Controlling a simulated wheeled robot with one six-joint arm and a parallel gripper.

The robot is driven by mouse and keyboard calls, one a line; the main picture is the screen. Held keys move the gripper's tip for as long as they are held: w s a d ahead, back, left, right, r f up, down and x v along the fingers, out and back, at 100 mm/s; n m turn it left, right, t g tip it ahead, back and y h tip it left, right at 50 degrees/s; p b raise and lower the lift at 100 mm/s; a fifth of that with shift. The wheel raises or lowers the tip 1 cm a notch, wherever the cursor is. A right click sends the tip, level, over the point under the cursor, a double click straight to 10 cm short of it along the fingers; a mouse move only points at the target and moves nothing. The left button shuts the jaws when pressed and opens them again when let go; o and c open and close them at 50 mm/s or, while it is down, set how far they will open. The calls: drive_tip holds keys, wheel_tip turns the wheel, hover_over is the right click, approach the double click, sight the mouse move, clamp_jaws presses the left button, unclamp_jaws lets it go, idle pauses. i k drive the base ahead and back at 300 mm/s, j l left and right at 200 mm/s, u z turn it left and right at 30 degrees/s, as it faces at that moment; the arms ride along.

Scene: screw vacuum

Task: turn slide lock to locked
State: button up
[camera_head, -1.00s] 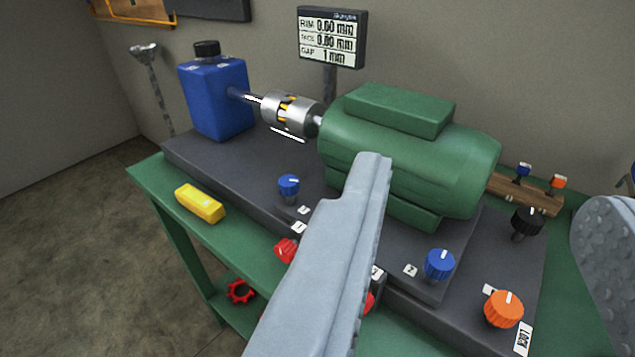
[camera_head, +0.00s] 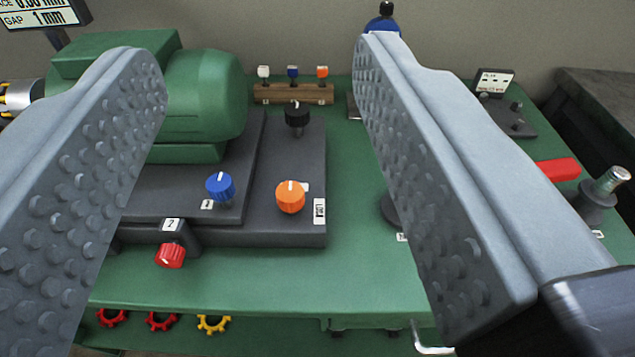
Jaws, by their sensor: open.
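The orange knob (camera_head: 290,197) stands on the dark base plate (camera_head: 262,226), beside a white label (camera_head: 319,211) that read LOCK in the earlier frame. It has a pale pointer mark on top. My gripper (camera_head: 262,62) is open and empty, with one textured finger at the left and one at the right of the head view. The orange knob shows in the gap between the fingers, beyond them and apart from both. A blue knob (camera_head: 220,187), a black knob (camera_head: 297,118) and a red knob (camera_head: 170,255) are nearby.
The green motor (camera_head: 205,95) stands left of the knobs, partly behind my left finger. A wooden rack (camera_head: 292,95) with small coloured pieces is at the back. A red handle (camera_head: 558,169) and metal post (camera_head: 606,190) are at right. The green bench (camera_head: 290,280) is clear in front.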

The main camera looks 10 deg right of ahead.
sight(290, 196)
drive_tip(key=k+j+z, duration=0.15)
drive_tip(key=z, duration=0.25)
drive_tip(key=k+j+z, duration=0.1)
drive_tip(key=k+z, duration=0.25)
drive_tip(key=i, duration=0.1)
